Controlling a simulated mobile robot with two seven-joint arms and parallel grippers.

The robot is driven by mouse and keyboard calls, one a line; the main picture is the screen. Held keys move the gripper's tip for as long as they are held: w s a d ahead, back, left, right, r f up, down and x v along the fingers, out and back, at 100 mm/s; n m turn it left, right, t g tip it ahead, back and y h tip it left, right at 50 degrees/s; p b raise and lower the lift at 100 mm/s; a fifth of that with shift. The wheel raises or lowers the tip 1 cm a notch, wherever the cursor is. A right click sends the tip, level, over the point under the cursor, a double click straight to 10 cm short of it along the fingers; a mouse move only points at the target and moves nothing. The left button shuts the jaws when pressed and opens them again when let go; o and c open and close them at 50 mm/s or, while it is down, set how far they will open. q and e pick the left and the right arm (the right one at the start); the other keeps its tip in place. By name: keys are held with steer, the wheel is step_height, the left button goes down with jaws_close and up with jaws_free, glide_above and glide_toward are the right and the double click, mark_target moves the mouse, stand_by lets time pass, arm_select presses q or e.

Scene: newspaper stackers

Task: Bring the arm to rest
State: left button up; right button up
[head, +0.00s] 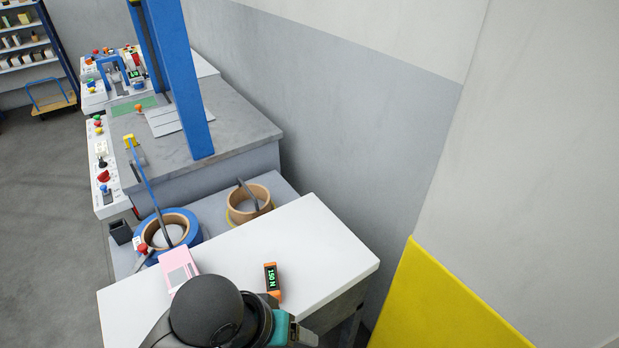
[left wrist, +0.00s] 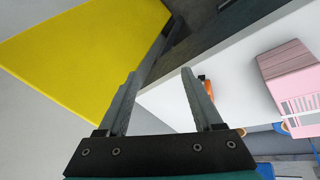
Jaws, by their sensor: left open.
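My left gripper (left wrist: 159,74) is open in the left wrist view, with nothing between its two grey fingers. It is near the edge of the white table (left wrist: 230,72). In the head view, a black rounded part of my arm and a teal part cover the near edge of the white table (head: 315,240). My right gripper is not in view.
On the white table lie a pink box (head: 178,267) and an orange-and-black meter (head: 271,279). Blue (head: 190,222) and tan (head: 262,192) tape rolls sit behind it. A yellow panel (head: 440,300) stands right, along the grey wall.

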arm_select(q)
steer(key=s+a+f+t+y, duration=0.1)
steer(key=s+a+f+y, duration=0.15)
steer(key=a, duration=0.45)
steer(key=s+a+f+y, duration=0.1)
steer(key=s+a+f, duration=0.1)
steer(key=s+a, duration=0.3)
step_height(320, 180, down, 27)
steer(key=a+m+g+b, duration=0.1)
steer(key=b, duration=0.3)
steer(key=s+a+f+g+b, duration=0.1)
steer(key=s+f+b, duration=0.3)
steer(key=s+f, duration=1.1)
step_height(320, 180, down, 2)
steer(key=shift+s+a+g, duration=0.3)
steer(key=shift+s+a, duration=0.1)
steer(key=shift+a, duration=0.45)
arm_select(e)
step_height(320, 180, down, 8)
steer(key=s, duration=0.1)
